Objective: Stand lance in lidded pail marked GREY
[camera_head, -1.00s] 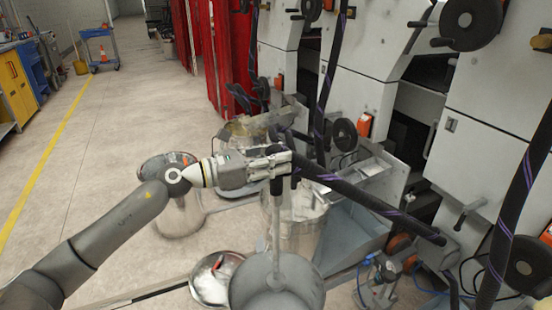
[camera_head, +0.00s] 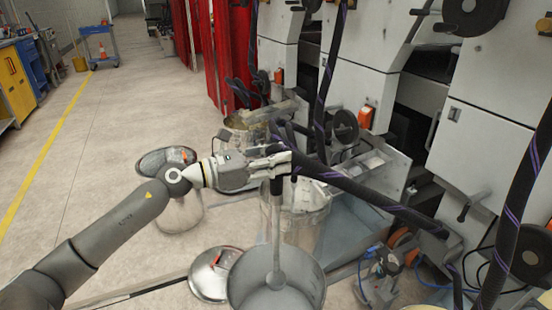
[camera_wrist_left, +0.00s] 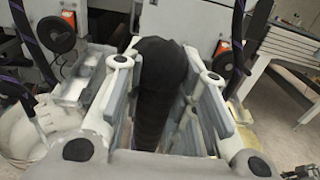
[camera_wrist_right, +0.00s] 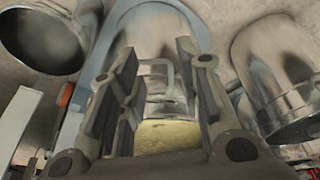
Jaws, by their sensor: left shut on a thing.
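My left gripper (camera_head: 284,164) is shut on the black handle of the lance (camera_head: 276,225); the handle also shows between the fingers in the left wrist view (camera_wrist_left: 160,65). The lance hangs nearly upright, its grey lower end within the mouth of an open grey pail (camera_head: 312,280) at the bottom of the head view. Whether the tip touches the pail's bottom is unclear. A round metal lid (camera_head: 205,283) with a red mark lies on the floor beside the pail. No GREY marking is readable. My right gripper (camera_wrist_right: 158,68) is open and empty, with metal pails beyond it.
A metal pail (camera_head: 180,211) stands on the floor at left, and another (camera_head: 305,222) stands behind the lance. The coating machine (camera_head: 500,130) and a black hose (camera_head: 375,197) crowd the right.

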